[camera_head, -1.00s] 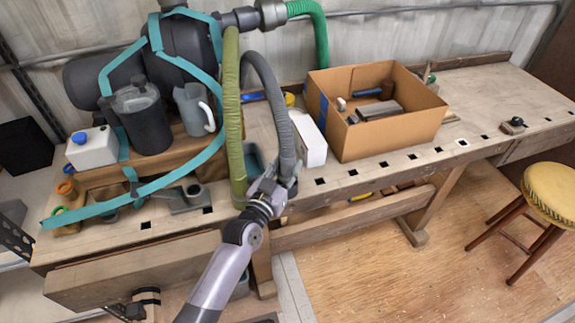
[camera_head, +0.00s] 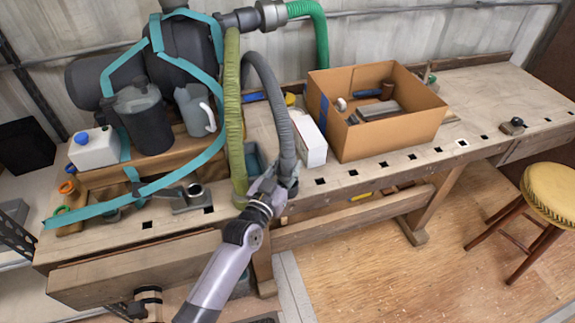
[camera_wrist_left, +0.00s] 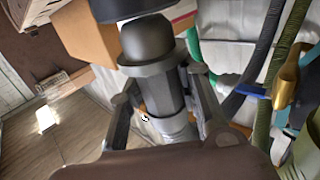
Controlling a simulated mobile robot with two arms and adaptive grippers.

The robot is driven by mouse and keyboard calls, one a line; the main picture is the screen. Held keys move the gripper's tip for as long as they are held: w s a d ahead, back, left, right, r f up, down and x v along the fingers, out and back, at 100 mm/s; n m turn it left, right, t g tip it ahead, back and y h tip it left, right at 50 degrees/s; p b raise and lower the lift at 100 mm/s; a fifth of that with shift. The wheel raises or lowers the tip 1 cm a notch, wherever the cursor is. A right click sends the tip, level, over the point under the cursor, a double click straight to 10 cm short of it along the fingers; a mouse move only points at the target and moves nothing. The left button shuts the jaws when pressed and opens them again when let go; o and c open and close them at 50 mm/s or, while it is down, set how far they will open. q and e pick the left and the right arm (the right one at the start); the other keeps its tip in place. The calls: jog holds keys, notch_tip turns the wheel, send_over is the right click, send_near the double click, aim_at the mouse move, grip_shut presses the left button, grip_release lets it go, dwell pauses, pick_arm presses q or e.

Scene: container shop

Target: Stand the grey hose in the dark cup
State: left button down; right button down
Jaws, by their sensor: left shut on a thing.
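The ribbed grey hose (camera_head: 280,108) curves down from the black machine at the back. My left gripper (camera_head: 280,190) is shut on its lower end, at the bench's front edge. In the left wrist view the held cuff (camera_wrist_left: 160,88) sits between the two fingers of my left gripper (camera_wrist_left: 164,105). The dark cup (camera_head: 149,130) appears to be the upright dark grey vessel on the wooden stand at the left, well apart from the hose end. A grey lid-like or inner part shows at its top, so its inside is hidden. My right gripper is not in view.
An olive hose (camera_head: 233,120) hangs just left of the grey hose. A grey jug (camera_head: 194,110) stands beside the dark cup; a white canister (camera_head: 94,150) is at its left. Teal straps (camera_head: 185,163) cross the stand. A white box (camera_head: 309,140) and a cardboard box (camera_head: 395,132) stand right.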

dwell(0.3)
pick_arm(q)
jog(key=shift+f+b, duration=0.6)
jog(key=shift+f, duration=0.1)
dwell(0.8)
jog(key=shift+f+b, duration=0.35)
jog(key=shift+f, duration=0.3)
dwell(0.4)
jog(key=c, duration=1.2)
grip_release()
jog(key=shift+o, duration=0.5)
jog(key=shift+s, duration=0.1)
